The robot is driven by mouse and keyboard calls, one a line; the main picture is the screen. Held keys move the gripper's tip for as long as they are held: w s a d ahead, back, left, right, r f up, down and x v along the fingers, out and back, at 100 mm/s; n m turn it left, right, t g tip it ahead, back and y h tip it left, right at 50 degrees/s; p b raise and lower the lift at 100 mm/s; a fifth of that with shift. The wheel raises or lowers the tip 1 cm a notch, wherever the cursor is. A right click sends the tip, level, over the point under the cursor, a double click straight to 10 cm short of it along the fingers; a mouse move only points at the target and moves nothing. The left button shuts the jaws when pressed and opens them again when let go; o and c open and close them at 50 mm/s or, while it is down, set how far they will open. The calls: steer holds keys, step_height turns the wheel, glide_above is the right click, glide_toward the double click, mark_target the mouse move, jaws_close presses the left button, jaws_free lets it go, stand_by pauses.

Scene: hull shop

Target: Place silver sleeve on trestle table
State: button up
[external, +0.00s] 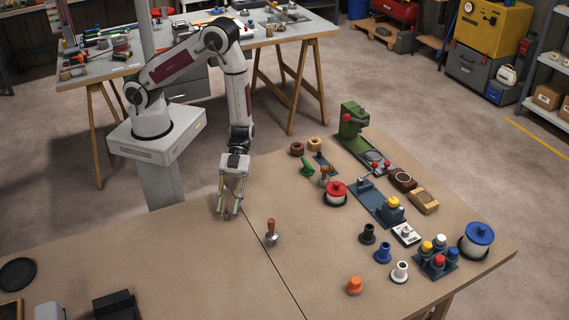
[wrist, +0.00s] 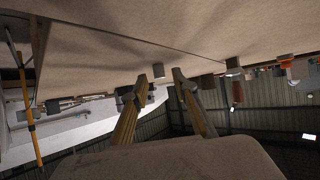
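A pale silver-white flanged sleeve (external: 400,272) stands upright on the brown worktop (external: 325,245), towards its front right. It is the only sleeve in view that looks silver; I cannot pick it out in the wrist view. My gripper (external: 230,212) points down low over the worktop, well to the left of the sleeve.
A black sleeve (external: 367,234), a blue sleeve (external: 383,253) and an orange one (external: 355,286) surround the silver sleeve. A blue-lidded pot (external: 477,240) is at the right edge. The worktop's left middle is clear.

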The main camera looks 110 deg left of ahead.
steer(key=shift+v, duration=5.45)
steer(key=shift+w, duration=0.1)
